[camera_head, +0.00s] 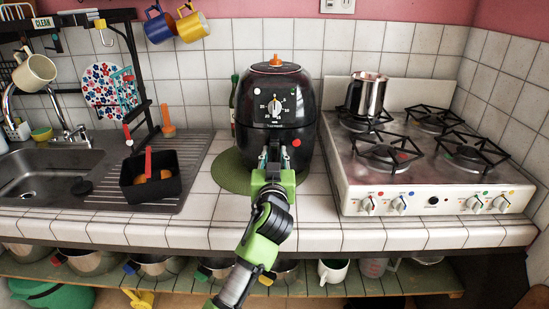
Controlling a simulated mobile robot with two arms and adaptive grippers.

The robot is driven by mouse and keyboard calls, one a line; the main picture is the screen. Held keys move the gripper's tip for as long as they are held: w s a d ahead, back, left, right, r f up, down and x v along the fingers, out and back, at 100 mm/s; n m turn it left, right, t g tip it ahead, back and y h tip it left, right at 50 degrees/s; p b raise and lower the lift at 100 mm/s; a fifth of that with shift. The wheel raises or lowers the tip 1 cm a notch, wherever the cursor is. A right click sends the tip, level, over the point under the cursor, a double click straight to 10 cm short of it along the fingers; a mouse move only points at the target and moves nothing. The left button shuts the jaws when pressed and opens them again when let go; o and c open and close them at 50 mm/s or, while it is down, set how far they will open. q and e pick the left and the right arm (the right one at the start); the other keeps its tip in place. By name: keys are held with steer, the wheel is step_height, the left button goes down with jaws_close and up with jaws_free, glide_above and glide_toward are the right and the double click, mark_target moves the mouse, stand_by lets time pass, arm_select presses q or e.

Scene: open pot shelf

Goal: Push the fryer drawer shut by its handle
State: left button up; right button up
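The black air fryer (268,92) stands on a round green mat (229,171) on the tiled counter, with a dial on its front and an orange knob on top. Its drawer front (300,142) is the lower part, below a seam; it looks close to flush, but I cannot tell if a gap remains. My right gripper is not in view.
A black basket (170,190) with a red handle and brown food sits on the drainboard at left, beside the sink (40,178). A stove (430,185) with a metal pitcher (366,94) is at right. Several pots hang or stand below the counter.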

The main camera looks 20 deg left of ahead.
arm_select(q)
steer(key=shift+o, duration=0.3)
steer(key=shift+w+f, duration=0.1)
steer(key=shift+w, duration=0.05)
steer(key=shift+s+d, duration=0.1)
steer(key=shift+s, duration=0.15)
steer(key=v, duration=1.1)
steer(key=shift+s, duration=0.3)
